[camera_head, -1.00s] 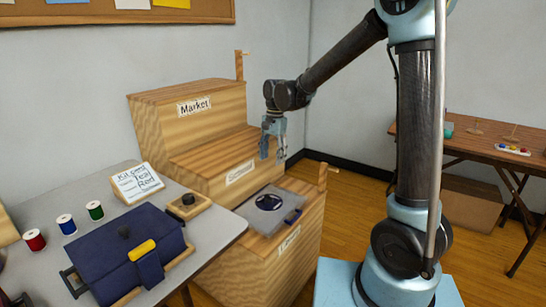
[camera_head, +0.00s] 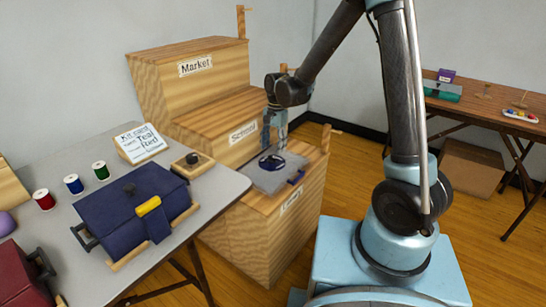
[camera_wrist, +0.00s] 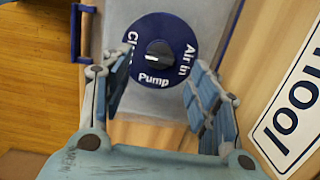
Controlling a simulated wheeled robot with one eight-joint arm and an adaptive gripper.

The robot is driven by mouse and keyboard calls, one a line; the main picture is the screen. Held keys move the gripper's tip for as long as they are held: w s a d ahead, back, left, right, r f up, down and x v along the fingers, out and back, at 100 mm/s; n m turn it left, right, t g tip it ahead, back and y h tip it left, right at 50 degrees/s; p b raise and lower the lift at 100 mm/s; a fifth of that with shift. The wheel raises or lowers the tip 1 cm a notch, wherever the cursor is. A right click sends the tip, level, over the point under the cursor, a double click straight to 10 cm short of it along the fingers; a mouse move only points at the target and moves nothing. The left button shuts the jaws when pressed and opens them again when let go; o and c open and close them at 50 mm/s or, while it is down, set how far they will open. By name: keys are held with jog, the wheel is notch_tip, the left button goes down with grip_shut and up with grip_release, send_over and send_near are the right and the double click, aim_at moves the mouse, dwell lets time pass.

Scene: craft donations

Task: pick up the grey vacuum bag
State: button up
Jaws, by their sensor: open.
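The grey vacuum bag (camera_head: 264,183) lies flat on the lowest step of the wooden stand. It has a round blue dial (camera_wrist: 155,52) marked Pump and Air in, and a blue handle (camera_head: 296,177) at its edge. My gripper (camera_head: 274,146) is just above the back part of the bag, pointing down. I cannot tell whether the fingertips touch the bag.
The stepped stand (camera_head: 255,235) has Market and School labels on its upper steps; the School step rises close behind my gripper. A grey table (camera_head: 195,215) at left holds a navy case (camera_head: 125,215), thread spools and a card. A brown table (camera_head: 480,105) stands at right.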

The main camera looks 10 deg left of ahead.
aim_at(272, 157)
jog(key=shift+s+a+f, duration=0.1)
jog(key=shift+s+f, duration=0.05)
jog(key=shift+f, duration=1.15)
jog(key=shift+s+a+f, duration=0.1)
jog(key=shift+f, duration=1.15)
jog(key=shift+c, duration=0.2)
jog(key=shift+d, duration=0.1)
grip_shut()
